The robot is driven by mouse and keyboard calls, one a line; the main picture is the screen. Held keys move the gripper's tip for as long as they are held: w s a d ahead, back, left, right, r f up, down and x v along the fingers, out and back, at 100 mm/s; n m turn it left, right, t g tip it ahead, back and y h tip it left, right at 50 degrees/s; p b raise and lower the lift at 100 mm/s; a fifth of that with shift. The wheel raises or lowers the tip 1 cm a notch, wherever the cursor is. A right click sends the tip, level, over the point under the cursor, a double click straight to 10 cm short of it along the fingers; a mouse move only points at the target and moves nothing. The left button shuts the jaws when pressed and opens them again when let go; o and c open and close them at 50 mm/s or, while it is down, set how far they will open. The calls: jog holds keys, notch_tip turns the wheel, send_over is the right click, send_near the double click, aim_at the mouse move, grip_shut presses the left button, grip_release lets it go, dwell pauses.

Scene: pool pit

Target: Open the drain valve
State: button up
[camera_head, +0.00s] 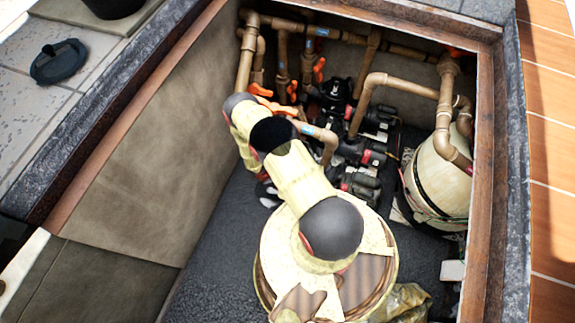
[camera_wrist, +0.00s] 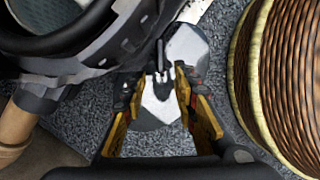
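Several orange valve handles show on the brown pipes at the back of the pit in the head view, among them one pair (camera_head: 280,108) beside my arm and one handle (camera_head: 318,70) farther right. I cannot tell which one belongs to the drain valve. In the wrist view my gripper (camera_wrist: 157,84) is open, its yellow-edged fingers apart. A shiny grey-white piece (camera_wrist: 187,50) shows between and beyond the fingertips; I cannot tell whether they touch it. No orange handle shows in the wrist view. In the head view my arm largely hides the gripper.
A pale filter tank (camera_head: 437,180) stands at the right, with dark pumps (camera_head: 365,155) left of it. A brown wound spool (camera_wrist: 288,85) is right of my gripper in the wrist view; a large black ringed part (camera_wrist: 75,40) is at upper left. The pit's left wall (camera_head: 150,180) is close to my arm.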

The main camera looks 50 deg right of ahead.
jog(key=b+x, duration=0.3)
jog(key=x, duration=0.4)
jog(key=shift+s+f, duration=0.1)
jog(key=shift+c, duration=0.4)
grip_shut()
